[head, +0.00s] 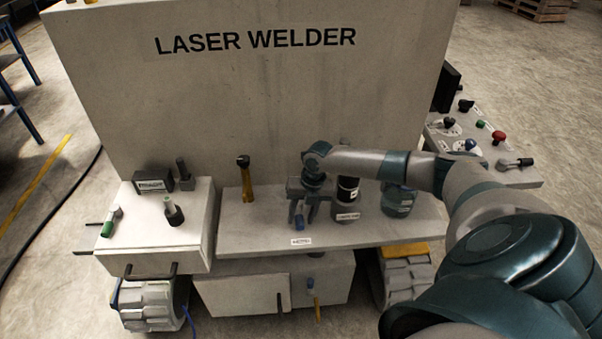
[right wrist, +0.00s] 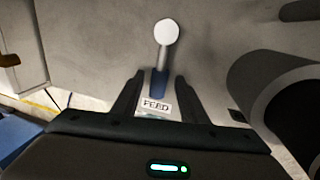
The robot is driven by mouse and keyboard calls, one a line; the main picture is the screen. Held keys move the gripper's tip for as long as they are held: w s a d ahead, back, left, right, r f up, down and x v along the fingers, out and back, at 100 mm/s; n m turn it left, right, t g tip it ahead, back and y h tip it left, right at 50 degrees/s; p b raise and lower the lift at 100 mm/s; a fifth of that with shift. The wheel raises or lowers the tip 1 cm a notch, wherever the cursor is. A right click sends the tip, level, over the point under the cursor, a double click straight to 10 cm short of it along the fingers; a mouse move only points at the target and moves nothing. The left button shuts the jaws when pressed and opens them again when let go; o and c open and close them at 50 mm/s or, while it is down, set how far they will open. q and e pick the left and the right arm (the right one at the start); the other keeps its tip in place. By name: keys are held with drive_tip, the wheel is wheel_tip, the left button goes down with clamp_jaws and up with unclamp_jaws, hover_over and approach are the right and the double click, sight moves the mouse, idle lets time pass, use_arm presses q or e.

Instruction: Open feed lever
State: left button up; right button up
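The feed lever (right wrist: 163,55) shows in the right wrist view. It has a white ball knob, a pale shaft and a blue lower part, beside a label (right wrist: 155,105) reading FEED. My right gripper (right wrist: 156,85) is open, its two dark fingers on either side of the blue lower part. I cannot tell whether either finger touches it. In the head view my right gripper (head: 307,215) is low over the shelf, pointing down, and largely hides the lever. My left gripper is not in view.
A dark-and-grey cylinder (head: 347,195) stands close to the right of the gripper on the shelf (head: 265,232). A yellow handle with a black top (head: 245,180) stands to the left. The LASER WELDER panel (head: 250,80) rises behind. A control box (head: 150,235) is at left.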

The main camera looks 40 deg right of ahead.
drive_tip(key=shift+d+r, duration=0.1)
drive_tip(key=shift+r, duration=0.4)
wheel_tip(320, 180, up, 16)
drive_tip(key=s+d+b, duration=0.2)
drive_tip(key=b, duration=0.1)
drive_tip(key=shift+d+b, duration=0.35)
drive_tip(key=shift+b, duration=0.05)
